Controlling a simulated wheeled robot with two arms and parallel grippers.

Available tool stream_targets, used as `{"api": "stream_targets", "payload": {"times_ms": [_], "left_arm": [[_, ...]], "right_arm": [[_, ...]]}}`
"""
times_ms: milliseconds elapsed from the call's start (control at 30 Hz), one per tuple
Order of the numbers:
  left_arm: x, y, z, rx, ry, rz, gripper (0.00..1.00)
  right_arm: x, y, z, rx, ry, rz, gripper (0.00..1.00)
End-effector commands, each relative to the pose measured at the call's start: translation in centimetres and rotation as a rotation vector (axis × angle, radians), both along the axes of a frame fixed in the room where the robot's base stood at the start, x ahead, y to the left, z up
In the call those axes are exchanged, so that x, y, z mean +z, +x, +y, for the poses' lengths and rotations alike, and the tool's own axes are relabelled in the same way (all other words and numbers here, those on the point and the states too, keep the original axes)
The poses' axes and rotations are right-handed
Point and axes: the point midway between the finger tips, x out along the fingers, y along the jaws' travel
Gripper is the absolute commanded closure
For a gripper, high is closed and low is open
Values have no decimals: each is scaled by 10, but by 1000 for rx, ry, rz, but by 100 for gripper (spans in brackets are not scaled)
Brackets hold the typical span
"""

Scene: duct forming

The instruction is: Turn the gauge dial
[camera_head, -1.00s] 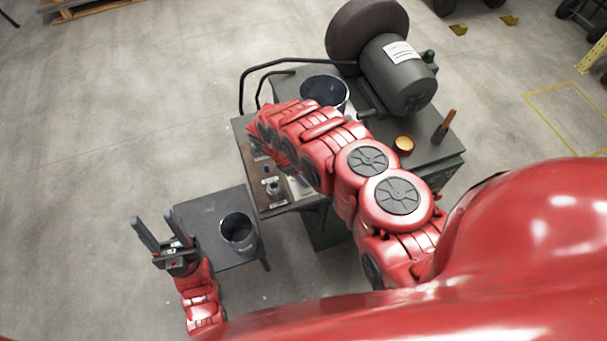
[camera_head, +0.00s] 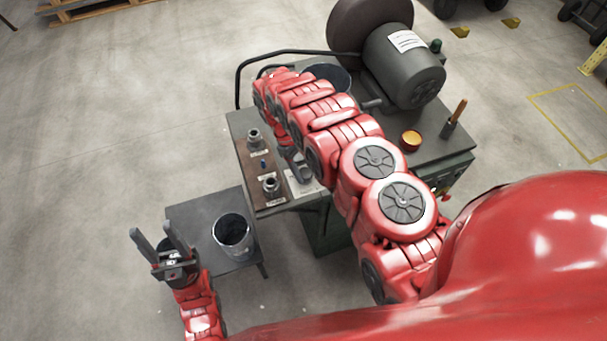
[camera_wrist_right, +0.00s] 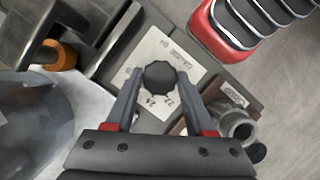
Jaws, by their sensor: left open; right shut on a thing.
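The gauge dial (camera_wrist_right: 159,76) is a dark, scalloped round knob on a pale plate (camera_wrist_right: 184,60) with printed numbers, seen in the right wrist view. My right gripper (camera_wrist_right: 157,82) is shut on the dial, one finger on each side of it. In the head view my right gripper (camera_head: 298,168) is over the front part of the bench, and the dial is hidden there. The pale plate (camera_head: 303,185) shows partly beside the gripper. My left gripper (camera_head: 160,241) is open and empty, out by the low side table, fingers pointing up and left.
Metal fittings (camera_head: 270,184) stand on a brown board on the bench, close to my right gripper. A dark bucket (camera_head: 232,236) stands on the low table (camera_head: 209,213). A large motor (camera_head: 404,66), an orange-topped cup (camera_head: 410,140) and a handled tool (camera_head: 453,119) are further right.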

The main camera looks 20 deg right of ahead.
Motion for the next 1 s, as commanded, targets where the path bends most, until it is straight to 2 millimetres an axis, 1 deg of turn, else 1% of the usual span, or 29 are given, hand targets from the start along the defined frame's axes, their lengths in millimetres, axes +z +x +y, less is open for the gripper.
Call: {"api": "stream_targets", "payload": {"times_ms": [33, 400, 700, 1000], "left_arm": [[-10, 0, 0, 0, 0, 0, 50], [-37, 0, 0, 0, 0, 0, 50], [-49, 0, 0, 0, 0, 0, 50], [-53, 0, 0, 0, 0, 0, 50]], "right_arm": [[-5, 1, 0, -43, 1, -3, 100], [-4, 1, -2, -381, 1, 1, 100], [-2, 1, -3, -574, 0, 1, 100], [0, 1, -3, -664, 1, 0, 100]]}}
